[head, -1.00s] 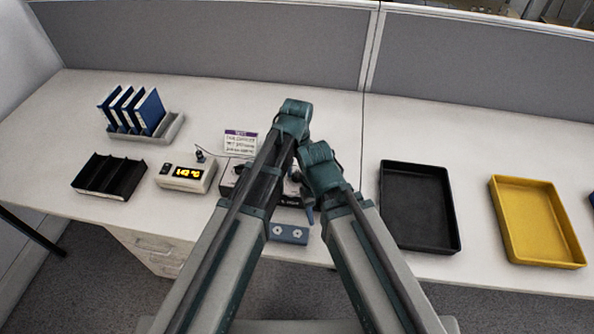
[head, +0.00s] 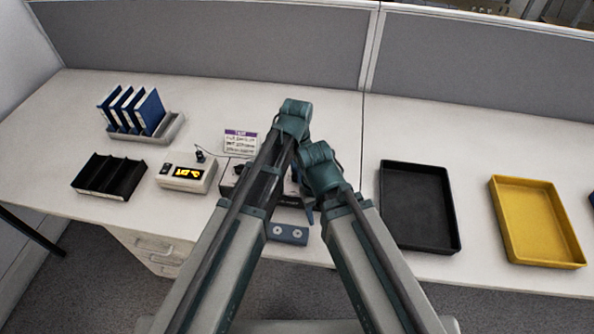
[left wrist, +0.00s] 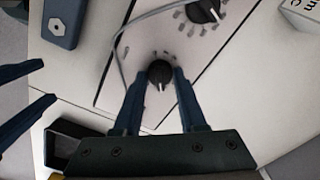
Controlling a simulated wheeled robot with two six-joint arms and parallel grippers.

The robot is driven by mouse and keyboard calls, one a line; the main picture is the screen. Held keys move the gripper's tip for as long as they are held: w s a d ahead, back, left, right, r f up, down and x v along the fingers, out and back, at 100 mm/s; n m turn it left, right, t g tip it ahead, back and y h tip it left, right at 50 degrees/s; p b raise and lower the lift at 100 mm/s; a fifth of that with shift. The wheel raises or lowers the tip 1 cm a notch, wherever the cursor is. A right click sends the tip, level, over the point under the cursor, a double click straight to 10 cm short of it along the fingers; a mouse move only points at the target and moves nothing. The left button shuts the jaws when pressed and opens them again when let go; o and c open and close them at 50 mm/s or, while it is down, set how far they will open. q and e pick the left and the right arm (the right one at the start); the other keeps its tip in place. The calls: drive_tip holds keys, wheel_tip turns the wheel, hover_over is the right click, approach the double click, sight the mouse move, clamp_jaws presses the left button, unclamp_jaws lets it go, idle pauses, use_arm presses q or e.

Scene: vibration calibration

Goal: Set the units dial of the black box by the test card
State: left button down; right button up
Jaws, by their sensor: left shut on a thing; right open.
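The black box (head: 228,187) is mostly hidden behind my arms in the head view. In the left wrist view its pale top panel (left wrist: 118,78) shows a black dial (left wrist: 160,74) with a white pointer line and marks around it. My left gripper (left wrist: 160,82) is shut on this dial, one finger on each side. A second black dial (left wrist: 203,10) sits farther up the panel. My right gripper (left wrist: 46,82) is open and empty at the left of that view. The test card (head: 240,143) stands behind the box; its text is too small to read.
A meter (head: 187,177) with a lit yellow display stands left of the box. A black divided tray (head: 109,176) and blue binders (head: 135,110) are farther left. A blue-grey block (head: 288,234) lies in front. Black (head: 419,207) and yellow (head: 538,221) trays stand right.

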use_arm(q)
drive_tip(key=shift+m, duration=1.9)
drive_tip(key=shift+c, duration=2.3)
unclamp_jaws()
drive_tip(key=shift+r, duration=0.15)
wheel_tip(320, 180, up, 14)
drive_tip(key=p, duration=1.4)
drive_tip(key=shift+f, duration=0.2)
